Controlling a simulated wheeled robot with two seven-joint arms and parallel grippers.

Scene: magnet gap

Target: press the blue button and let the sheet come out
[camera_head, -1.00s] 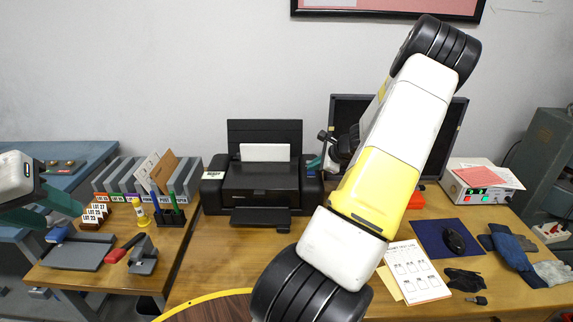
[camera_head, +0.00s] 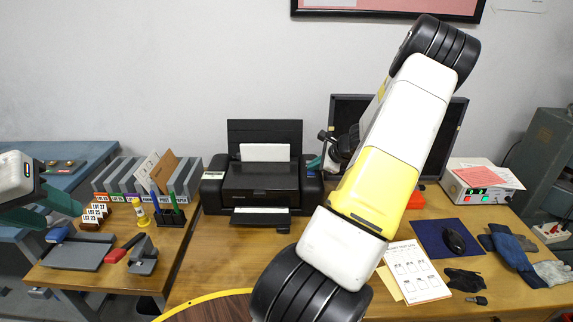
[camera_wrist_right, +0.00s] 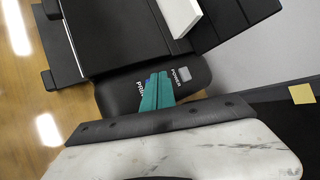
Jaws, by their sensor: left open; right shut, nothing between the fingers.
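The black printer (camera_head: 262,182) stands on the wooden desk, with white paper (camera_head: 265,152) upright in its rear feed. A pale printed sheet (camera_head: 261,216) shows in the front output slot, over the tray. My right gripper (camera_head: 317,163) is at the printer's right end. In the right wrist view its teal fingers (camera_wrist_right: 157,92) are shut and empty, with tips over the control panel (camera_wrist_right: 117,96) between the PRINT and POWER labels. My left gripper (camera_head: 62,203) is open and empty at the far left.
My right arm crosses the view and hides part of the monitor (camera_head: 345,108) and desk. Left of the printer are a pen holder (camera_head: 172,214) and file holders (camera_head: 185,180). Right are a mouse pad (camera_head: 432,240) and a power supply (camera_head: 482,183). Desk in front of the printer is clear.

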